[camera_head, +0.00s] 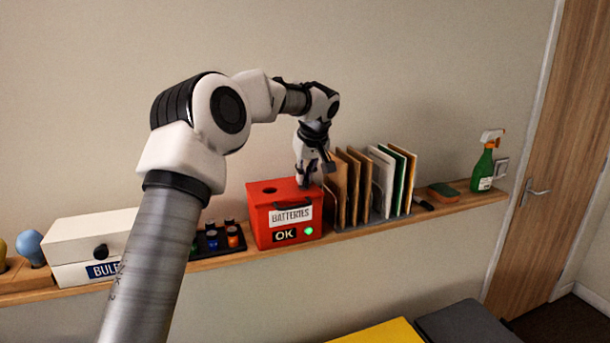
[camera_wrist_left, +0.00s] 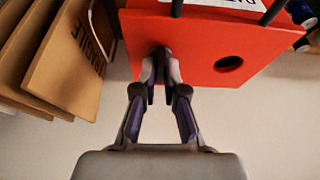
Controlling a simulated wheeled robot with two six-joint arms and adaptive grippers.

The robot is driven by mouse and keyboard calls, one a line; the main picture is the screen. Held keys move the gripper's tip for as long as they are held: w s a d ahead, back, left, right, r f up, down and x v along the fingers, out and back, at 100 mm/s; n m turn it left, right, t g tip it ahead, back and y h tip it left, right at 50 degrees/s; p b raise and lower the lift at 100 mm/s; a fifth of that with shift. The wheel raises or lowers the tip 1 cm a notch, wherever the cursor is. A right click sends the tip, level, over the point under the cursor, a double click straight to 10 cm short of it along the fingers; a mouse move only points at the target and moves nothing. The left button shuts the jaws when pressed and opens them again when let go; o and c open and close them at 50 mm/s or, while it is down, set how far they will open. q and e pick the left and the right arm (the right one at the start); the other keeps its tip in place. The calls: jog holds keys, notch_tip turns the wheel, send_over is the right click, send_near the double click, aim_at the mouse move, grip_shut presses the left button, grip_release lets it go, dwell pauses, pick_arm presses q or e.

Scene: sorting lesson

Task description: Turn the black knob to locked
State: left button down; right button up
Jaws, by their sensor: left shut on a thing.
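The red batteries box (camera_head: 262,222) stands on the wall shelf, with a round hole in its top, a black handle, an "OK" sign and a lit green light on its front. My left gripper (camera_head: 306,183) reaches down to the box top, right of the hole. In the left wrist view its fingers (camera_wrist_left: 160,75) are shut on a small black knob (camera_wrist_left: 160,50) on the red top. The fingers hide most of this knob, so I cannot tell which way it points. My right gripper is not in view.
Upright folders and cardboard (camera_head: 372,180) stand close on the box's right. Several batteries in a black tray (camera_head: 210,246) and a white bulb box (camera_head: 78,232) with a black front knob are on its left. A green spray bottle (camera_head: 484,170) stands far right.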

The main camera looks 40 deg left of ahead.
pick_arm(q)
jog(key=shift+f, duration=0.3)
jog(key=c, duration=1.2)
grip_release()
jog(key=shift+c, duration=0.2)
jog(key=shift+r, duration=0.15)
jog(key=v, duration=1.1)
jog(key=shift+r, duration=0.35)
jog(key=shift+d, duration=0.15)
